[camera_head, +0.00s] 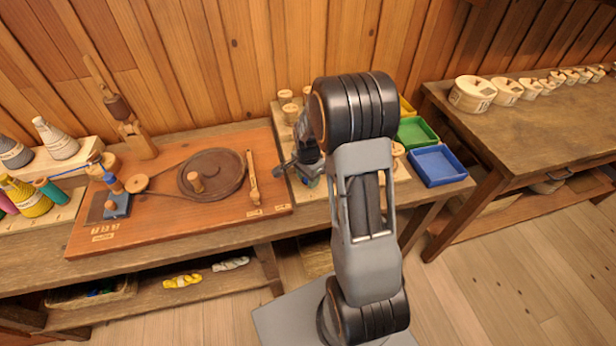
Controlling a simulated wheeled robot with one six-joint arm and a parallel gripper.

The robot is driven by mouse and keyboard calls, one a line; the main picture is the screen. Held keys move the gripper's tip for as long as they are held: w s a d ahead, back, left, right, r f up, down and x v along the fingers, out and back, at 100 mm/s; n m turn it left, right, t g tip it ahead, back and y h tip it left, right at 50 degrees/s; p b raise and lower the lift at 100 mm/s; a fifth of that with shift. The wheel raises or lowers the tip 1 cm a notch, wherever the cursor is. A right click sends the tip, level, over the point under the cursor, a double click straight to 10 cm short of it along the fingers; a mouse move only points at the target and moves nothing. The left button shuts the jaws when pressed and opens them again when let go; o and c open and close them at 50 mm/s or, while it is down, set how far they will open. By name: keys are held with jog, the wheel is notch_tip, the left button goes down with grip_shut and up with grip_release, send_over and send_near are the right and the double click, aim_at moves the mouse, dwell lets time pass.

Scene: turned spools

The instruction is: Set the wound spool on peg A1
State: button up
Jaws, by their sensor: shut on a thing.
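My gripper (299,170) is at the left end of my arm, low over the left part of a pale board (327,188). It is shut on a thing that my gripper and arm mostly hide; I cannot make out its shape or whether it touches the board. A little blue-green colour shows just under the jaws. Several pale wooden spools or pegs (287,97) stand on the board's far left part. Peg A1 cannot be told apart, as no label is readable and my arm covers much of the board.
Thread cones (56,138) stand far left. Green (417,132) and blue (438,165) trays lie right of my arm. Numbered round boxes (472,93) line the right table.

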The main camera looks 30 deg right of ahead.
jog(key=o, duration=0.6)
jog(key=shift+r+p, duration=4)
jog(key=shift+r, duration=1.45)
